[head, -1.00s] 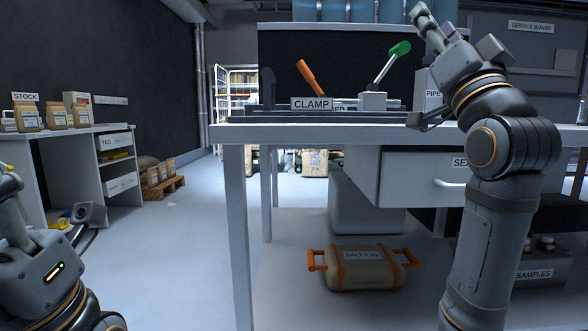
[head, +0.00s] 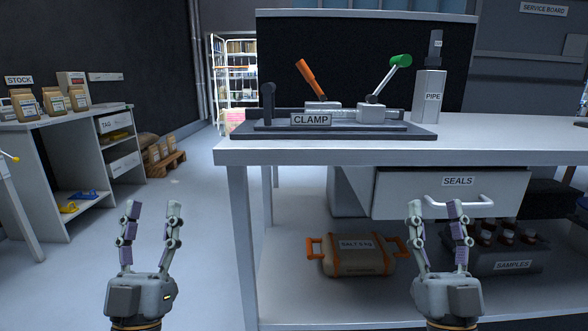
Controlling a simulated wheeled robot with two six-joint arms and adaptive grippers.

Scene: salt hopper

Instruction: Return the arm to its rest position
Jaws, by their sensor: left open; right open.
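My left gripper (head: 153,210) points upward at the lower left, over the floor in front of the stock shelf. Its two fingers are spread and nothing is between them. My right gripper (head: 436,210) points upward at the lower right, in front of the workbench (head: 500,150). It is also spread and empty, and its fingers overlap the view of the seals drawer (head: 400,190) and the samples crate. Both grippers appear at about the same height, apart from each other.
The clamp (head: 311,120) with an orange lever (head: 311,80) and a green-tipped lever (head: 385,82) stands on the bench beside the pipe block (head: 430,97). The salt bag (head: 358,258) and samples crate (head: 510,262) lie below. The stock shelf (head: 70,165) is at left. Floor between is clear.

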